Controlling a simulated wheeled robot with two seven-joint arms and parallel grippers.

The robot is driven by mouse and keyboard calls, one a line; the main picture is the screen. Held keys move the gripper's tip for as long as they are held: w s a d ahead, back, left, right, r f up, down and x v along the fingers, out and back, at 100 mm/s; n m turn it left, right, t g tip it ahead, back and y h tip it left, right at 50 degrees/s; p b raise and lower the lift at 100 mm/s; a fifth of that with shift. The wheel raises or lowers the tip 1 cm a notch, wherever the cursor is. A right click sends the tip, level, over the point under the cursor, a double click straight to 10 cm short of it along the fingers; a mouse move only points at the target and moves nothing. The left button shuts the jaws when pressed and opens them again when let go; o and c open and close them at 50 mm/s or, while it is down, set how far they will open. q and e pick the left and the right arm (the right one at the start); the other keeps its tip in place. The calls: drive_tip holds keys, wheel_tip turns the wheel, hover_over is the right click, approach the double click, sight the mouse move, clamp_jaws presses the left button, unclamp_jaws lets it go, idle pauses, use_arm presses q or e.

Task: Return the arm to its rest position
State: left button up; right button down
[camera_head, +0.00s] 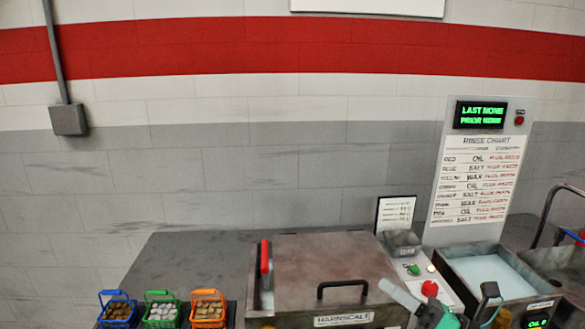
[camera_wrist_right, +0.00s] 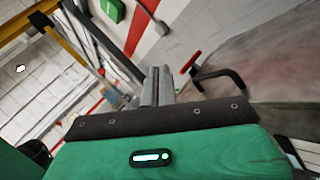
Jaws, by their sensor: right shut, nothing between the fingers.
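My right gripper (camera_head: 388,287) is low at the right of centre in the head view, with its pale grey fingers pointing up and left, in front of the right part of the furnace box. The wrist view shows the two fingers (camera_wrist_right: 158,84) together, with nothing between them. My right arm's green link (camera_head: 435,316) comes in from the bottom edge. The left gripper is not in view in either frame.
The furnace box (camera_head: 330,260) has a flat lid, a black handle (camera_head: 342,288) and a red-gripped lever (camera_head: 265,257). Blue (camera_head: 117,308), green (camera_head: 161,309) and orange baskets (camera_head: 208,308) stand left. A liquid-filled tank (camera_head: 462,275), red button (camera_head: 429,288) and rinse chart (camera_head: 476,180) are right.

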drive_tip(key=d+f+m+t+h, duration=0.2)
drive_tip(key=d+m+t+h, duration=0.2)
drive_tip(key=m+h, duration=0.5)
drive_tip(key=d+f+m+t+h, duration=0.3)
drive_tip(key=d+m+t+h, duration=0.1)
drive_tip(key=m, duration=0.9)
drive_tip(key=s+d+f+m+g+h, duration=0.2)
drive_tip(key=f+m+g+h, duration=0.1)
drive_tip(key=f+m, duration=0.25)
drive_tip(key=s+d+f+m+g+h, duration=0.2)
drive_tip(key=s+f+m+g+h, duration=0.15)
drive_tip(key=f, duration=0.35)
drive_tip(key=s+a+f+m+g+y, duration=0.2)
drive_tip(key=s+a+f+m+g, duration=0.1)
drive_tip(key=s+f+g, duration=0.45)
drive_tip(key=s+a+f+m+g+y, duration=0.2)
drive_tip(key=s+a+f+m+g, duration=0.15)
drive_tip(key=s+f, duration=0.6)
wheel_tip(320, 180, down, 30)
drive_tip(key=s+f+g, duration=0.1)
drive_tip(key=s+g, duration=0.1)
drive_tip(key=s+d+f, duration=0.3)
drive_tip(key=s+f, duration=1.5)
drive_tip(key=s, duration=0.1)
drive_tip(key=shift+f+n+g, duration=0.15)
drive_tip(key=shift+n+g, duration=0.2)
drive_tip(key=shift+g, duration=0.1)
